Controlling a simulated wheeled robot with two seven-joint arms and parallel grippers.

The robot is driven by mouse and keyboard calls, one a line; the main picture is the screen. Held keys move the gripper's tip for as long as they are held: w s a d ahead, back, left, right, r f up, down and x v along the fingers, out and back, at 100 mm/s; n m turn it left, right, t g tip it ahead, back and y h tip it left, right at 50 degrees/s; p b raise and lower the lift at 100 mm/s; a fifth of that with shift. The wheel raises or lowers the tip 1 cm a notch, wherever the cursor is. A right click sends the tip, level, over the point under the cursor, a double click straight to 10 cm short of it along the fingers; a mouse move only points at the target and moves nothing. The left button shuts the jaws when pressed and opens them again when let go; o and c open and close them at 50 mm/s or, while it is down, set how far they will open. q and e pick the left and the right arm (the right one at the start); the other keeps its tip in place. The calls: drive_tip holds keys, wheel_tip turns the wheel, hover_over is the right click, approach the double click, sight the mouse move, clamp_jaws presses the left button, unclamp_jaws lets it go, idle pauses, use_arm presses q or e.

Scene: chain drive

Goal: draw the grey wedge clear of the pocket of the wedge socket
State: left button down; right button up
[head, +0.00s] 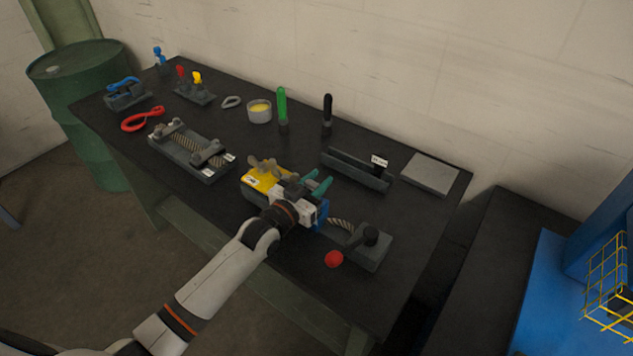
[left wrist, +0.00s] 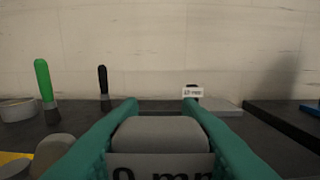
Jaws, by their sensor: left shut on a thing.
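My left gripper (head: 316,184) reaches over the table from the front, its teal fingers pointing away. In the left wrist view its two fingers (left wrist: 160,106) are closed on a rounded grey block, which I take for the grey wedge (left wrist: 160,130). A white label ending in "mm" shows below it, partly cut off. A blue body (head: 322,214), likely the wedge socket, sits beside the gripper, with a rope (head: 341,224) leaving its right side. The hand hides the pocket, so I cannot tell how far the wedge sits in it. My right gripper is not in view.
A yellow-topped fixture (head: 258,182) with grey-brown knobs stands close left of the hand. A grey block (head: 372,252) with a black knob and a red ball (head: 334,259) are at right. A dark channel (head: 350,171), green-handled tool (head: 282,100) and black-handled tool (head: 327,105) stand behind.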

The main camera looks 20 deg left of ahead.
use_arm(q)
drive_tip(key=shift+r+p, duration=1.9)
drive_tip(key=shift+r, duration=0.5)
wheel_tip(320, 180, up, 6)
drive_tip(key=p, duration=0.6)
drive_tip(key=shift+r, duration=0.25)
